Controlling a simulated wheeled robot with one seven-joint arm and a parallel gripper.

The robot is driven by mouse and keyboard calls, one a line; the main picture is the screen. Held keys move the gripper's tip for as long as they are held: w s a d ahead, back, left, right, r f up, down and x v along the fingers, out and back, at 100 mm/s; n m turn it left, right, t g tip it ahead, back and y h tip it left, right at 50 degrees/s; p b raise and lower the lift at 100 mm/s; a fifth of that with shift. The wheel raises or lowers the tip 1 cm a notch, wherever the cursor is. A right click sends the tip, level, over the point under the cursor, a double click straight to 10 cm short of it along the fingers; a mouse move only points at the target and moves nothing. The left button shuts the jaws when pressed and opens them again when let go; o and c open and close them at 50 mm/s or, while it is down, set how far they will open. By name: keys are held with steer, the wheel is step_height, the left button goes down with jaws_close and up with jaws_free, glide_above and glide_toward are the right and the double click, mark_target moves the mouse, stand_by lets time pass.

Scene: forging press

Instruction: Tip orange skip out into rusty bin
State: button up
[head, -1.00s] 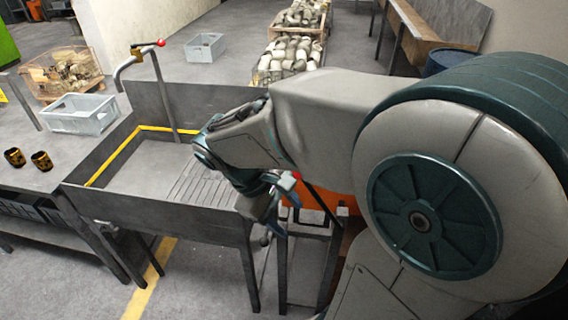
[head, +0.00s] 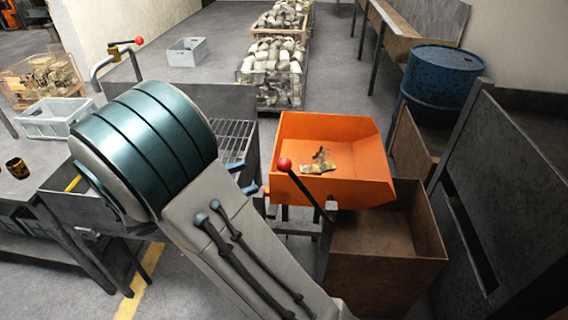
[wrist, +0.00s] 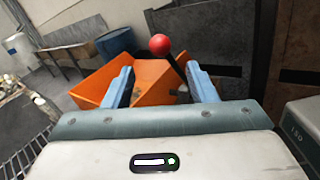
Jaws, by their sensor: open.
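The orange skip (head: 355,170) stands right of centre in the head view, open at the top, with some scrap pieces (head: 319,162) on its floor. A lever with a red ball knob (head: 285,164) rises at its near left side. The rusty bin (head: 372,272) is below and to the right of the skip, and the skip's right end overhangs it. My gripper (wrist: 161,82) is open and empty. In the wrist view the red knob (wrist: 160,45) shows beyond and between its blue fingers, apart from them, with the skip (wrist: 92,84) behind.
A dark metal frame (head: 505,190) stands right of the bin. A blue drum (head: 440,80) is behind it. Mesh boxes of parts (head: 272,75) stand at the back.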

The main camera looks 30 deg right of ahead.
mark_target(284, 162)
steer(key=d+p, duration=0.1)
steer(key=d, duration=1)
jaws_close()
